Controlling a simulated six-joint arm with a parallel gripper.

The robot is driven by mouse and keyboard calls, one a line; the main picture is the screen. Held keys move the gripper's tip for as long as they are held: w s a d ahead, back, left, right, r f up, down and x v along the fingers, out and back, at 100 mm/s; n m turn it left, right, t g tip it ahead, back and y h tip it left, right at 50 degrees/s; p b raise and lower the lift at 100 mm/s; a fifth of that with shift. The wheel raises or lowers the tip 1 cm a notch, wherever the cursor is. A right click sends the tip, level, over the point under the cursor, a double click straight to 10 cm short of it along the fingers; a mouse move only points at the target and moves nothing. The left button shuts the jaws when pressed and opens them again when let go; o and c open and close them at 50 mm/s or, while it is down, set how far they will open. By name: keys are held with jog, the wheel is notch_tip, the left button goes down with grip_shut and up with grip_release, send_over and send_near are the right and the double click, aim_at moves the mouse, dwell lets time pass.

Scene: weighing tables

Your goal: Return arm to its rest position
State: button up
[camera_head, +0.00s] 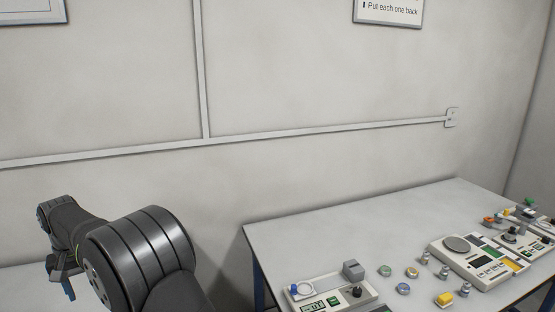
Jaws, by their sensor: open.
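My arm shows at the lower left, with a large dark grey joint in front and thinner links behind it. My gripper (62,284) seems to be the small dark part with a blue tip that hangs low beside the links. It is open, and I see nothing held in it. It is partly hidden by my own arm, so the gap between its fingers is hard to make out. It is well to the left of the table with the instruments and apart from everything on it.
A grey table (330,236) stands at the right. Another light surface (18,282) shows at the far left.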

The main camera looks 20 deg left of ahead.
jog(key=s+a+f+n, duration=0.15)
jog(key=s+a, duration=0.25)
jog(key=s, duration=0.6)
jog(key=f, duration=1.6)
jog(key=shift+w+d+f, duration=0.15)
jog(key=shift+w+d, duration=0.05)
jog(key=shift+w, duration=0.1)
jog(key=shift+f+n, duration=0.25)
jog(key=shift+n, duration=0.5)
jog(key=shift+a+r, duration=0.1)
jog(key=shift+r, duration=0.05)
